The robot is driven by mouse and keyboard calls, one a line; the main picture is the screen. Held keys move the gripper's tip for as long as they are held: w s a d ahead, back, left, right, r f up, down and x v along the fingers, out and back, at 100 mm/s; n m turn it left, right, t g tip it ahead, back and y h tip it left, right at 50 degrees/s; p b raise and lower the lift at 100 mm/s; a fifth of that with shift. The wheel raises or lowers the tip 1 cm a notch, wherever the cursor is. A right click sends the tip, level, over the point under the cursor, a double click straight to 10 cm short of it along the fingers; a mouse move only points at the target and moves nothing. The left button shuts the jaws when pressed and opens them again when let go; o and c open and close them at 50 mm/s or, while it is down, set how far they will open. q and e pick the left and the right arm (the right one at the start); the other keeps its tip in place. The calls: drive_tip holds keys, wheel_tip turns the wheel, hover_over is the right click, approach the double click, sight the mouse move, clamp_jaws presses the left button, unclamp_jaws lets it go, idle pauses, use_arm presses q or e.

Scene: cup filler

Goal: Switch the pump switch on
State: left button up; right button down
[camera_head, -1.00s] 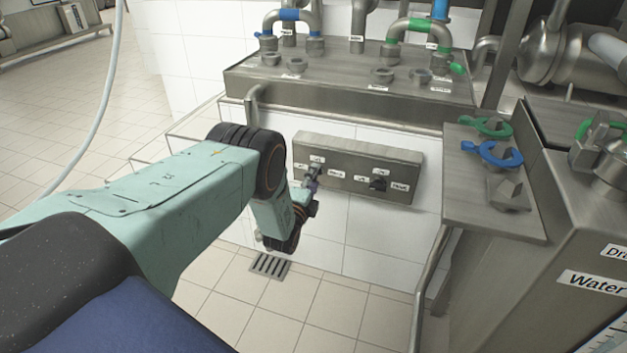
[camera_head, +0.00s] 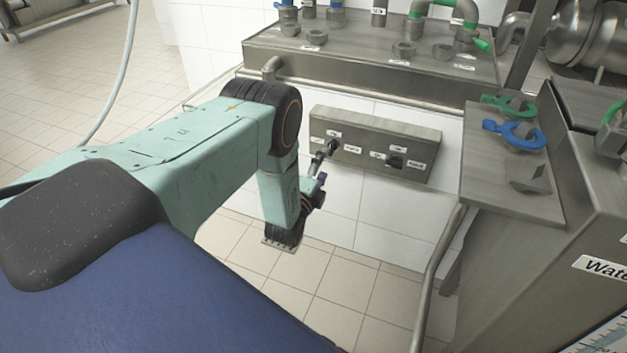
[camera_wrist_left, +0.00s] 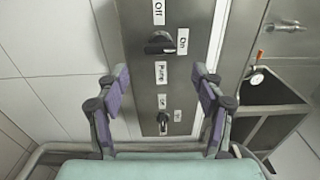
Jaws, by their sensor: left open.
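The control panel (camera_head: 365,166) is a grey metal box on the white tiled wall, with two dark rotary switches and white labels. The pump switch (camera_head: 334,147) is the left one in the head view; in the left wrist view it is the upper one (camera_wrist_left: 160,43), near the labels "Off", "On" and "Pump". Its handle lies roughly across the panel there. My left gripper (camera_head: 320,168) is open and empty, just below and left of this switch in the head view. In the wrist view its fingers (camera_wrist_left: 164,85) stand apart on both sides of the panel. My right gripper is out of view.
The second switch (camera_head: 395,161) is on the same panel, to the right. Above is a metal ledge (camera_head: 370,75) with pipes and valves. At right a metal cabinet carries a blue-handled valve (camera_head: 520,134) and a green-handled valve (camera_head: 510,105). A bent pipe (camera_head: 436,280) runs down beside it.

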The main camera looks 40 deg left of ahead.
use_arm(q)
drive_tip(key=v, duration=0.6)
idle(0.5)
drive_tip(key=s+d+f+n+g+h+p, duration=0.1)
drive_tip(key=s+d+f+n+g+h, duration=0.1)
drive_tip(key=s+d+f+n+g, duration=0.45)
drive_tip(key=s+d+f+n+g+h, duration=0.1)
drive_tip(key=s+f+n+g, duration=0.2)
drive_tip(key=s+f+n, duration=0.5)
drive_tip(key=s+d+r+n+g+h+p, duration=0.1)
drive_tip(key=s+d+r+g, duration=0.2)
drive_tip(key=s, duration=0.5)
drive_tip(key=s+d+r+g+p, duration=0.2)
drive_tip(key=s+r+g, duration=0.1)
drive_tip(key=s, duration=0.5)
drive_tip(key=s+d+r+g+p, duration=0.2)
drive_tip(key=s+r, duration=0.4)
drive_tip(key=r, duration=0.1)
drive_tip(key=shift+d+r+h, duration=0.2)
drive_tip(key=shift+r+h, duration=0.1)
